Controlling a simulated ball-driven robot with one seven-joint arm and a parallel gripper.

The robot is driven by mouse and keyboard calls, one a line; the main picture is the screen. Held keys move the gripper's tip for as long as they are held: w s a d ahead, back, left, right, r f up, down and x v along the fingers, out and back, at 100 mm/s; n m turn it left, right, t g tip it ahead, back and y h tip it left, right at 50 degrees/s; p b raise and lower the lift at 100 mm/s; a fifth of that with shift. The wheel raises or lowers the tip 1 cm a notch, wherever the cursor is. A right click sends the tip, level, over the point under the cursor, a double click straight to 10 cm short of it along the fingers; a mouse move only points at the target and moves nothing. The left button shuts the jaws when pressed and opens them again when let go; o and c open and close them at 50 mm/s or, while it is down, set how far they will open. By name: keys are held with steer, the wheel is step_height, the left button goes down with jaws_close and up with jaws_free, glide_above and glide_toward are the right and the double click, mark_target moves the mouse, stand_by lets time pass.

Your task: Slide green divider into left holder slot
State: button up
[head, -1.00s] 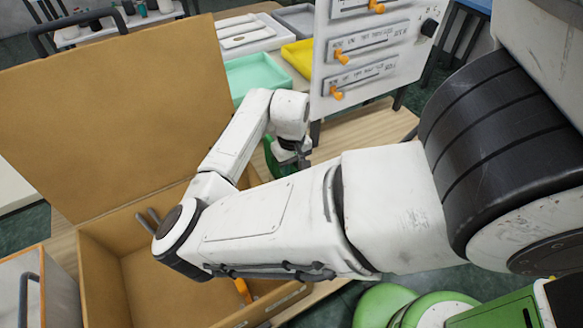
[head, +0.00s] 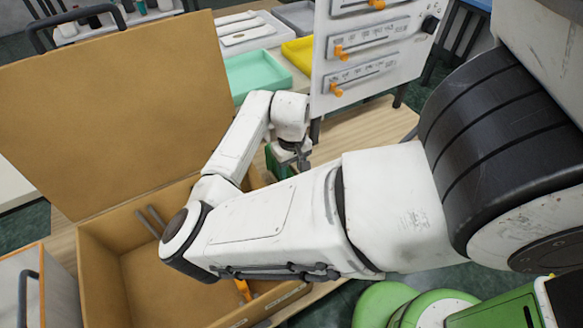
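A green piece (head: 277,163), likely the green divider, shows just left of and below my gripper (head: 300,158) in the head view. My gripper is at the end of my white arm, above the wooden table. The arm and wrist hide most of the green piece and the fingertips. I cannot tell whether the fingers are open or shut on it. I cannot make out the left holder slot.
A large brown box (head: 100,257) with a raised lid (head: 115,115) stands at left. A white panel with orange sliders (head: 365,55) rises behind my gripper. Mint (head: 258,75) and yellow (head: 299,52) trays lie at the back. Bare table (head: 365,130) shows right of the gripper.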

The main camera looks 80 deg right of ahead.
step_height(320, 180, up, 11)
steer(key=shift+b, duration=0.3)
stand_by(0.5)
steer(key=shift+f, duration=0.1)
stand_by(0.4)
